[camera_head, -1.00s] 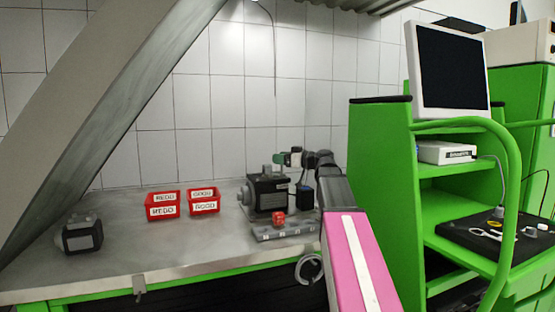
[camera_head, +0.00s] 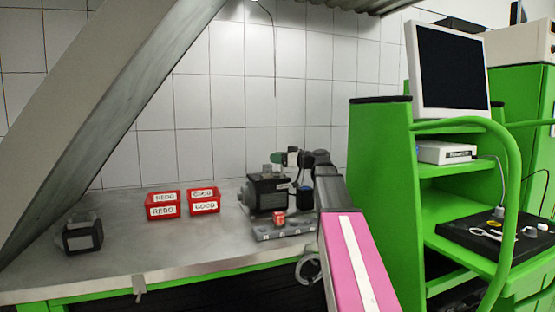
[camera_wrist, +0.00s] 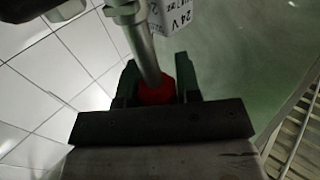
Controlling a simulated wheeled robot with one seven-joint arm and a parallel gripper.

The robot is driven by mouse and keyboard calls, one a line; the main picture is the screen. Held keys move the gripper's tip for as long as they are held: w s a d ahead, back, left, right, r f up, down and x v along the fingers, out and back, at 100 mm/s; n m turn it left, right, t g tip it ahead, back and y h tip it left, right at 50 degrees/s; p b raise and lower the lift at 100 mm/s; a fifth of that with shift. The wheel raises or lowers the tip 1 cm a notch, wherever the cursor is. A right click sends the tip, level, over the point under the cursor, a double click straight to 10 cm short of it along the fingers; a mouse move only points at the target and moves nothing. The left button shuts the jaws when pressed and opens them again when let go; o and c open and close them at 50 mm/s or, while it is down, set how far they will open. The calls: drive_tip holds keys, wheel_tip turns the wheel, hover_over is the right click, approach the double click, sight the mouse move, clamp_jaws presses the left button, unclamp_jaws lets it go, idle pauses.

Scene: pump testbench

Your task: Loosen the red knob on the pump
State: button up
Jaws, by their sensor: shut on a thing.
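The pump (camera_head: 266,192) is a dark grey unit on the metal bench in the head view. The red knob (camera_head: 279,217) is low on its front, above a grey base plate. In the wrist view the red knob (camera_wrist: 157,92) lies between the two dark fingers of my gripper (camera_wrist: 160,85), which are shut on it. A metal rod of the pump crosses in front of the knob there and hides part of it.
Two red bins labelled REDO (camera_head: 162,205) and GOOD (camera_head: 204,202) stand left of the pump. Another dark unit (camera_head: 82,234) sits at the bench's left end. A green cart (camera_head: 385,180) with a monitor stands close on the right. The bench's left middle is clear.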

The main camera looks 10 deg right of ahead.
drive_tip(key=shift+g, duration=0.3)
drive_tip(key=n+g+y, duration=0.1)
drive_tip(key=n+g, duration=0.1)
drive_tip(key=n+g+y, duration=0.1)
drive_tip(key=n+g, duration=0.1)
drive_tip(key=g, duration=0.1)
drive_tip(key=shift+s+a+g, duration=0.1)
drive_tip(key=shift+s+g, duration=0.05)
drive_tip(key=shift+g, duration=0.15)
drive_tip(key=shift+s+n+g, duration=0.25)
drive_tip(key=shift+n+g, duration=0.85)
drive_tip(key=shift+g, duration=0.6)
drive_tip(key=shift+s+n+g, duration=0.2)
drive_tip(key=shift+n+g, duration=0.9)
drive_tip(key=shift+g, duration=0.6)
drive_tip(key=shift+s, duration=0.1)
drive_tip(key=o, duration=0.9)
